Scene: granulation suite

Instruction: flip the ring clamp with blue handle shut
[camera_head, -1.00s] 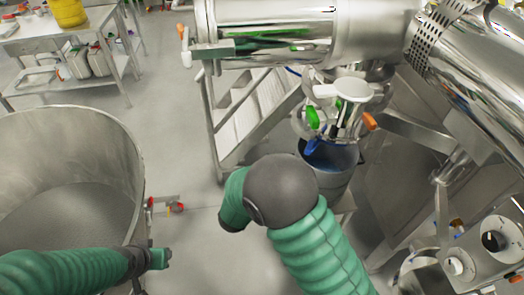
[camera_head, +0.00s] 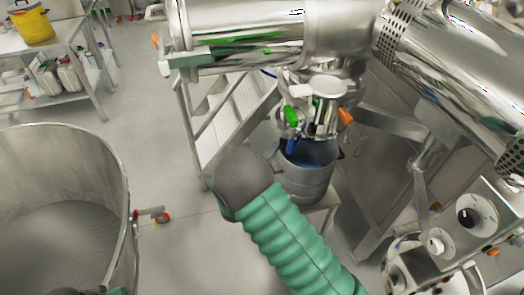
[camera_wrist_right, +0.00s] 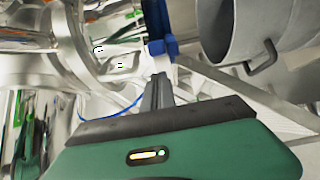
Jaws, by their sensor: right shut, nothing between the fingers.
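The blue handle (camera_head: 292,146) of the ring clamp hangs at the lower side of the steel outlet, above the bucket, in the head view. In the right wrist view the blue handle (camera_wrist_right: 161,46) is just beyond my fingertips. My right gripper (camera_wrist_right: 159,80) is shut and empty, pointing at the handle; whether it touches is unclear. In the head view my dark round wrist hides the right gripper. The clamp's ring is too small to make out, so how far it is closed cannot be told. Only a green sliver of my left arm shows at the bottom edge.
A green handle (camera_head: 291,115) and an orange handle (camera_head: 345,116) sit close by on the same outlet. A steel bucket (camera_head: 305,185) stands below. A large steel bowl (camera_head: 125,200) is at left, a control box (camera_head: 485,225) at right.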

